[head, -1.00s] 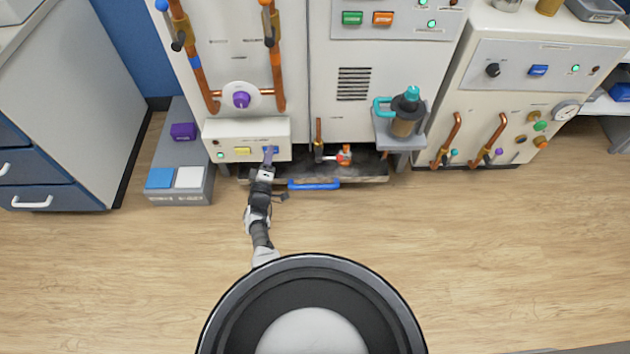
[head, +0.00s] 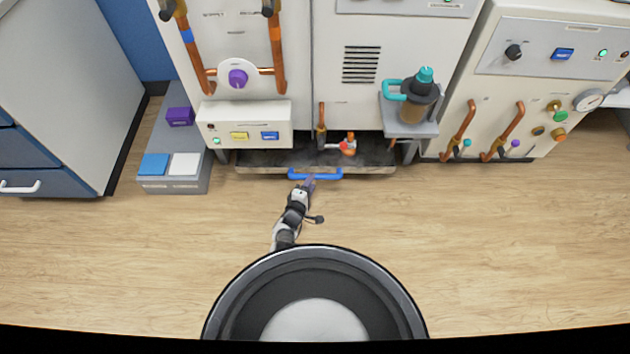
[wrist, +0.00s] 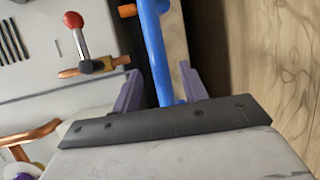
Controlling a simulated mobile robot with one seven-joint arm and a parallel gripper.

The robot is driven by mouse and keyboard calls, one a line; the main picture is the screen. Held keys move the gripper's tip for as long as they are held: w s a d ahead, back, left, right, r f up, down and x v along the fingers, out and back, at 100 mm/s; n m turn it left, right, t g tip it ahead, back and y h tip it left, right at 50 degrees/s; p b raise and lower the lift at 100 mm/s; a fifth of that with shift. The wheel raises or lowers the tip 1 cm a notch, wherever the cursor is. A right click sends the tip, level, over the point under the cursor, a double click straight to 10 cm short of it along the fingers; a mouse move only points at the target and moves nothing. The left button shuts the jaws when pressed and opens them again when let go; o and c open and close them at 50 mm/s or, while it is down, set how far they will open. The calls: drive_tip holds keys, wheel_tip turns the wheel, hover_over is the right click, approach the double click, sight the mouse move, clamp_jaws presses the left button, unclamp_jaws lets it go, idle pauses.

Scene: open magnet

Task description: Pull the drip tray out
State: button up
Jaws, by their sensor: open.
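The drip tray (head: 250,159) is a dark, shallow tray low under the front of the large white cabinet, with a blue bar handle (head: 315,174) on its front edge. My gripper (head: 309,182) is at the handle, a little left of its middle. In the wrist view the blue handle (wrist: 156,50) runs between the two purple fingers of my gripper (wrist: 160,88). The fingers are open, one on each side of the bar. Whether either finger touches the bar cannot be told.
A white box with buttons (head: 245,124) overhangs the tray's left part. Copper pipework with a red-knobbed valve (head: 346,146) stands at the tray. A shelf with a teal-handled jug (head: 413,104) is at right, a grey step (head: 174,187) at left. The wooden floor (head: 430,230) in front is clear.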

drive_tip(key=shift+b+x, duration=1.1)
drive_tip(key=shift+x, duration=1.15)
clamp_jaws()
